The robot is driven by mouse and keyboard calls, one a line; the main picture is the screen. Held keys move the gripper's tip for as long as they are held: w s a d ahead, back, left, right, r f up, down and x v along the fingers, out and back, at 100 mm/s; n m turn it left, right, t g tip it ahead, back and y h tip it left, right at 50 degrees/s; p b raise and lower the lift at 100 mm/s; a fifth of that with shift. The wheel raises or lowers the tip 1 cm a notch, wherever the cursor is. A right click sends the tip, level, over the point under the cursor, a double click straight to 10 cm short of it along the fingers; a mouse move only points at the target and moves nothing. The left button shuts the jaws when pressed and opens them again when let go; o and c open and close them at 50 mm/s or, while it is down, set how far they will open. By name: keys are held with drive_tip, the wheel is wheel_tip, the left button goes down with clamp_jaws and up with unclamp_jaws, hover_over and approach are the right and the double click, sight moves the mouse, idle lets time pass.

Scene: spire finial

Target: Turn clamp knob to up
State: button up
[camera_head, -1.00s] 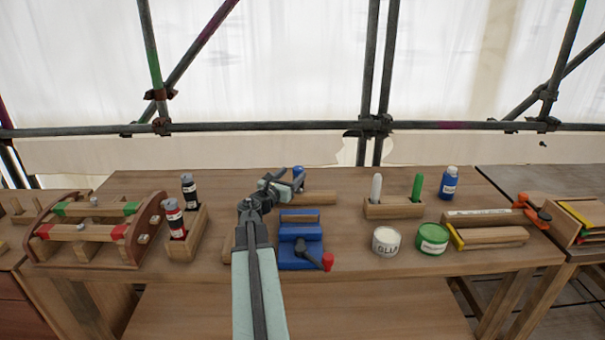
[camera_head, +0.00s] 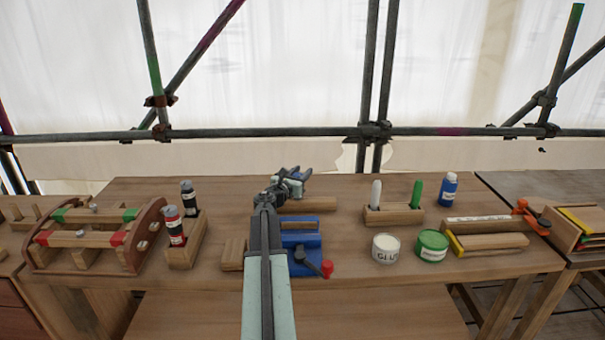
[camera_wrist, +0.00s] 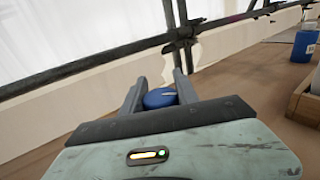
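A round blue knob (camera_wrist: 157,99) with a white mark on top shows in the wrist view. The mark lies toward the right side of that picture. My gripper (camera_head: 300,174) is over the back of the workbench, and its two fingers are apart, one on each side of the knob. I cannot tell whether they touch it. In the head view the knob is mostly hidden by my gripper. A blue clamp or vise (camera_head: 305,240) with a red-tipped lever (camera_head: 327,268) sits nearer the front edge, partly hidden by my arm.
A wooden bar (camera_head: 308,206) lies behind the blue clamp. A marker holder (camera_head: 392,215), a white glue tub (camera_head: 386,248) and a green tub (camera_head: 432,245) stand to the right. A holder with two dark-topped bottles (camera_head: 185,250) stands left. Scaffold poles (camera_head: 300,133) run behind the bench.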

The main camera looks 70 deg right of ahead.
clamp_jaws()
drive_tip(key=shift+n+t, duration=0.3)
drive_tip(key=shift+t, duration=0.2)
